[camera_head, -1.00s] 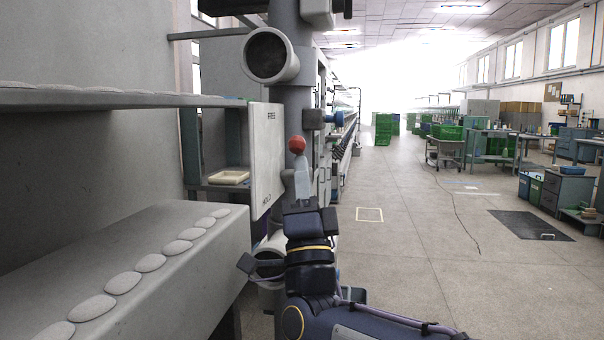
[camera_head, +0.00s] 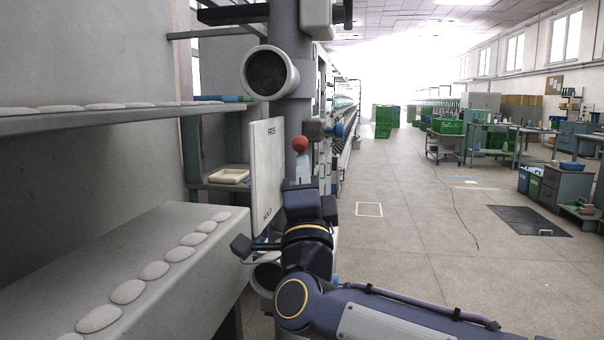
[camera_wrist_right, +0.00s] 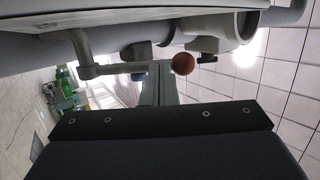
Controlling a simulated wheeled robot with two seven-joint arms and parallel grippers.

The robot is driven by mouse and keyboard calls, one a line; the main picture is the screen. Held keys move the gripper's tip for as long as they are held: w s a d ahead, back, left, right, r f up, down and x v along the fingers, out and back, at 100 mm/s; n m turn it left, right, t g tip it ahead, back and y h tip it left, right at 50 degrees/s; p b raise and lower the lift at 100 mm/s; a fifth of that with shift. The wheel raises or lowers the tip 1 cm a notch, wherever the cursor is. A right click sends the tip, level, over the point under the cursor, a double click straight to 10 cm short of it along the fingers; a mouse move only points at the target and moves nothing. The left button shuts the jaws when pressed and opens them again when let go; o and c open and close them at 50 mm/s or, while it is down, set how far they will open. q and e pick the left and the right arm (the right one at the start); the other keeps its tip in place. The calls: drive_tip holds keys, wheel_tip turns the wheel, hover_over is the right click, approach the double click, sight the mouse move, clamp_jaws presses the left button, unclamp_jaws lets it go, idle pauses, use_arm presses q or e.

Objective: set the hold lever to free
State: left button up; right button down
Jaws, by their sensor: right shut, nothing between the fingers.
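The hold lever has a red ball knob (camera_head: 300,143) beside a pale plate (camera_head: 267,180) marked FREE at the top and HOLD at the bottom. The knob is a little below the height of the FREE mark. In the right wrist view the grey lever rod (camera_wrist_right: 120,69) runs from its pivot at left to the knob (camera_wrist_right: 183,63). My right gripper (camera_head: 303,165) is shut and empty, its fingertips just under the knob. In the right wrist view the fingers (camera_wrist_right: 160,80) reach the rod beside the knob; contact is not certain. My left gripper is out of view.
A grey round tube (camera_head: 270,72) sticks out above the lever. A grey ledge with several pale pads (camera_head: 155,270) lies at the left, below a shelf (camera_head: 110,118). The floor at the right (camera_head: 400,230) is open.

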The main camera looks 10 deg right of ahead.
sight(307, 148)
drive_tip(key=r+g+p, duration=0.1)
drive_tip(key=p, duration=0.1)
drive_tip(key=w+r+g+p, duration=0.1)
drive_tip(key=p, duration=0.1)
drive_tip(key=r+m+g+p, duration=0.1)
drive_tip(key=p, duration=0.1)
drive_tip(key=shift+w+d+r, duration=0.1)
drive_tip(key=shift+w+d, duration=0.2)
drive_tip(key=shift+w+d+g+p, duration=0.1)
drive_tip(key=shift+w+g+p, duration=0.3)
drive_tip(key=shift+g+p, duration=0.2)
drive_tip(key=shift+w+d+r+p, duration=0.1)
drive_tip(key=shift+w+p, duration=0.2)
drive_tip(key=shift+w, duration=0.1)
